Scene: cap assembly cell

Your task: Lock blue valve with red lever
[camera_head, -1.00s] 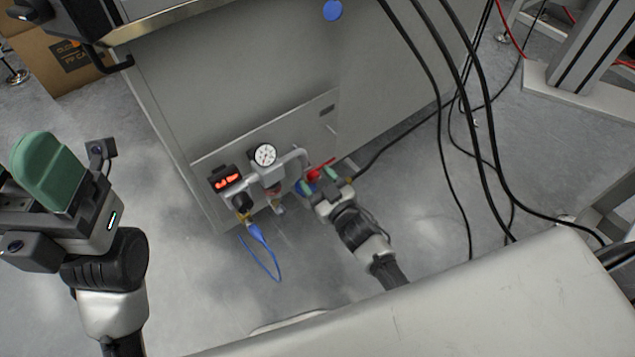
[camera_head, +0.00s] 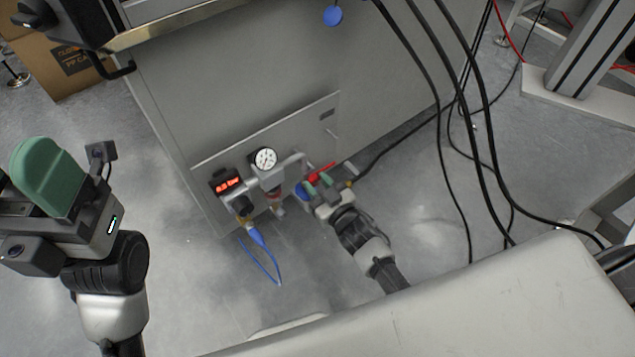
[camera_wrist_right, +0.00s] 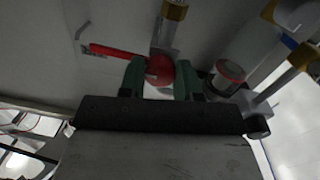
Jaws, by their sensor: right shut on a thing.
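The red lever (camera_head: 321,169) is at the pipework low on the grey cabinet. In the right wrist view, its flat arm (camera_wrist_right: 115,52) points left from a round red hub. My right gripper (camera_head: 318,184) is shut on this hub, with a green finger on either side; it also shows in the right wrist view (camera_wrist_right: 159,82). A blue part (camera_head: 302,191), seemingly the blue valve, shows just left of the fingers and is partly hidden. My left gripper (camera_head: 48,175) is raised at the left, far from the valve; its green fingers overlap, so its opening is unclear.
A pressure gauge (camera_head: 265,159) and a red-lit display (camera_head: 226,183) sit left of the valve. A blue hose (camera_head: 262,254) hangs below them. Black cables (camera_head: 436,110) run down at the right. A pale surface (camera_head: 480,295) fills the lower right.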

